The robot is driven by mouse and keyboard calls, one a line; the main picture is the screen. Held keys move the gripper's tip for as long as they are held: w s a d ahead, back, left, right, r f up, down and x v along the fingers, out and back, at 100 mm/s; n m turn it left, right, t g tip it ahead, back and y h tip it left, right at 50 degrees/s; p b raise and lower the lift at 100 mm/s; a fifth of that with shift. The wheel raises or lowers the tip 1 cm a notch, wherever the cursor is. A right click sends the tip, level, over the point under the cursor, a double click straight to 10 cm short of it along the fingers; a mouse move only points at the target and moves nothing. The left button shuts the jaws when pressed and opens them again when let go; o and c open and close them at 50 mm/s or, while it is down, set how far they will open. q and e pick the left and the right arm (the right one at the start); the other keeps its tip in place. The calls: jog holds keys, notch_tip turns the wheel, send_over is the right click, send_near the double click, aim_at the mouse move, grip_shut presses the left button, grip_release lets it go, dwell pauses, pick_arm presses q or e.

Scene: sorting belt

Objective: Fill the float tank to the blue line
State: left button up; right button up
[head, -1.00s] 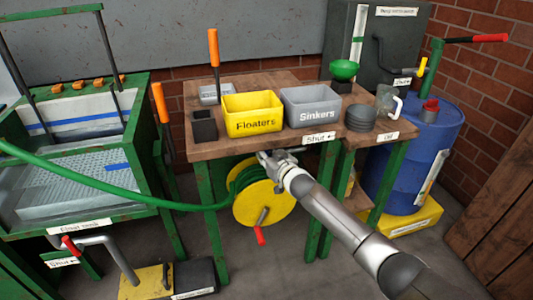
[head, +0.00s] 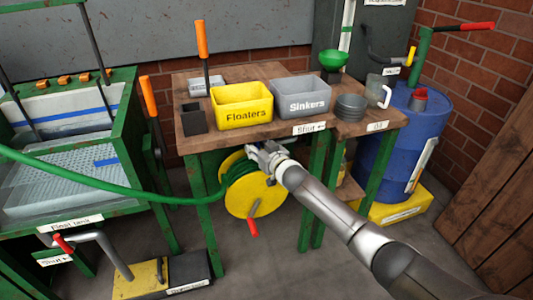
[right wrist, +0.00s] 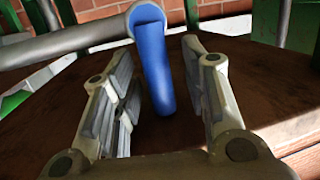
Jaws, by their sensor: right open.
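The float tank (head: 128,160) is a green-framed tank at the left of the head view. A blue line (head: 72,114) runs across its pale inner back wall; I cannot tell the water level. A green hose (head: 130,193) runs from the tank's side to a yellow reel (head: 256,201) under the workbench. My right gripper (head: 262,150) is by the bench's front edge, near the reel. In the right wrist view, a blue handle (right wrist: 153,65) on a grey pipe (right wrist: 75,40) stands between the open fingers (right wrist: 160,100). My left gripper is out of view.
The wooden workbench (head: 230,135) holds a yellow Floaters bin (head: 243,115), a grey Sinkers bin (head: 302,105) and a green funnel (head: 334,60). A blue drum (head: 400,150) stands at right. A red-handled valve (head: 62,243) with a Shut label sits below the tank.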

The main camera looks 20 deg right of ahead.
jog(key=v, duration=1.1)
jog(key=shift+s, duration=0.2)
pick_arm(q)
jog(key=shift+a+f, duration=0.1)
pick_arm(e)
jog(key=shift+d, duration=0.1)
dwell(1.0)
